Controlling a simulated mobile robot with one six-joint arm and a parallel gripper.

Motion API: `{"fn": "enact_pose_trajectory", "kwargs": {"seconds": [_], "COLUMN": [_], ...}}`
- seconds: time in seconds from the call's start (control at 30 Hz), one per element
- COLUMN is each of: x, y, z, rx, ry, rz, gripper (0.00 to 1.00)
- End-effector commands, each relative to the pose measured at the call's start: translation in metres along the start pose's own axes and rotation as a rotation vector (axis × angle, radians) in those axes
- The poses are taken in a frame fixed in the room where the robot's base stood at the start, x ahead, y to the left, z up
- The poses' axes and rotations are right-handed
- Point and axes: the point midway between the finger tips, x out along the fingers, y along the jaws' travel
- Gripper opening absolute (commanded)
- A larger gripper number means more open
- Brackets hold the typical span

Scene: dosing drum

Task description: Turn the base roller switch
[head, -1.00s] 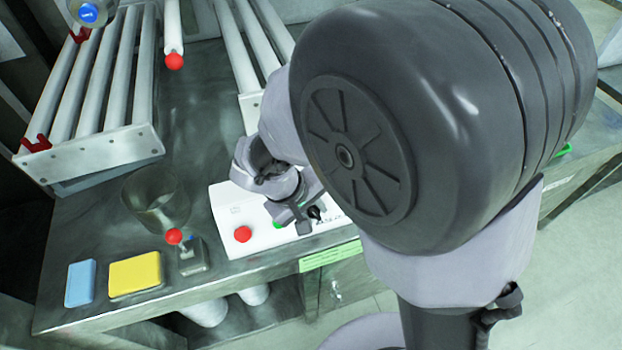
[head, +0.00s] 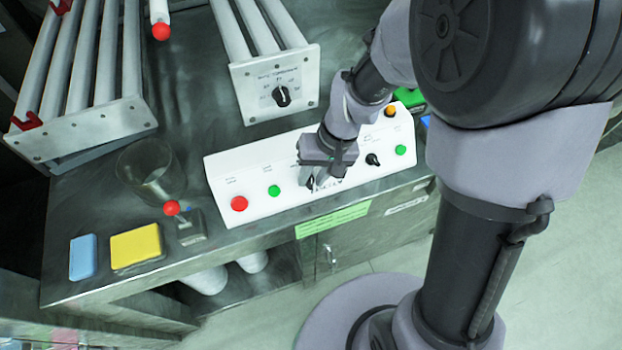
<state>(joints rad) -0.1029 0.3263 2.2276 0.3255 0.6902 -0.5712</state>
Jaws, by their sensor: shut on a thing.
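The white control panel (head: 240,165) lies along the front of the dark table. It carries a red button (head: 239,204), green buttons (head: 274,190) and black switch knobs. My gripper (head: 316,181) is over the middle of the panel, pointing down, and is shut on the left black knob (head: 310,184), which is mostly hidden by the fingers. Another black knob (head: 372,160) stands free to the right. The panel's small labels are too blurred to read, so I cannot tell which knob is named base roller.
A roller unit with a black dial (head: 282,96) stands behind the panel. A glass beaker (head: 152,172), a small red-tipped lever (head: 172,208), a yellow block (head: 136,246) and a blue block (head: 83,257) are to the left.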

Motion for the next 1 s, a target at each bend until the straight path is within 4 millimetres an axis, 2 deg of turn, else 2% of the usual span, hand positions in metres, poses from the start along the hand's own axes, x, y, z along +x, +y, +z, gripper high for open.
{"fn": "enact_pose_trajectory", "kwargs": {"seconds": [0.03, 0.4, 0.97, 1.0], "x": [0.0051, 0.0034, 0.0026, 0.0026], "y": [0.0032, 0.0041, 0.0039, 0.0039], "z": [0.0000, 0.0015, 0.0030, 0.0031], "rx": [0.020, 0.111, 0.128, 0.128], "ry": [0.001, -0.004, -0.009, -0.009], "rz": [-0.020, -0.135, -0.155, -0.155], "gripper": [0.00, 0.00, 0.00, 0.32]}}
